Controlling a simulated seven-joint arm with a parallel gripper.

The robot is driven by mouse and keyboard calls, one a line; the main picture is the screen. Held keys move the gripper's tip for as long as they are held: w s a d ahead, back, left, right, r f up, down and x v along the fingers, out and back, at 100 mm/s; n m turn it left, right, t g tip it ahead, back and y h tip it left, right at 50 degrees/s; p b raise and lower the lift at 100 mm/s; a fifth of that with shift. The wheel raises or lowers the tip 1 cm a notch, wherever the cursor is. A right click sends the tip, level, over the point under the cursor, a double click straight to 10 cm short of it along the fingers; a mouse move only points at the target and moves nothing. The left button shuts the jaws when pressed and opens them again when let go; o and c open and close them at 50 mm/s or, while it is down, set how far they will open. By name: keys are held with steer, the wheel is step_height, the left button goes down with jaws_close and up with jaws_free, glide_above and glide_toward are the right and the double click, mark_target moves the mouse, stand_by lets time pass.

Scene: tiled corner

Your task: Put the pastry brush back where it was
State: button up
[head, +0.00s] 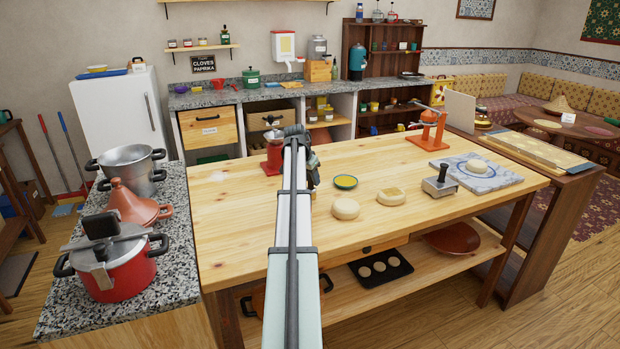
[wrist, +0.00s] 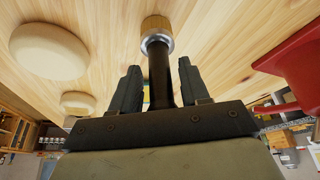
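The pastry brush (wrist: 160,70) shows in the wrist view as a dark handle with a silver collar and a tan end. Its tan end points away from my gripper, toward the wooden tabletop (wrist: 220,30); I cannot tell whether it touches. My gripper (wrist: 158,75) has its two dark fingers on either side of the handle, with a narrow gap on each side. In the head view my gripper (head: 312,175) is above the table near the red grinder, mostly hidden by my arm. I cannot make out the brush there.
A red grinder (head: 273,152) stands close left of my gripper. A yellow-filled dish (head: 345,182), dough rounds (head: 345,208) and a metal-based press (head: 440,186) are to the right. A marble board (head: 490,177) and orange press (head: 428,130) lie further right. The left tabletop is mostly clear.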

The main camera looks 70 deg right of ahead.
steer(key=shift+o, duration=0.6)
steer(key=shift+r, duration=0.25)
steer(key=v, duration=1.2)
steer(key=shift+f, duration=0.15)
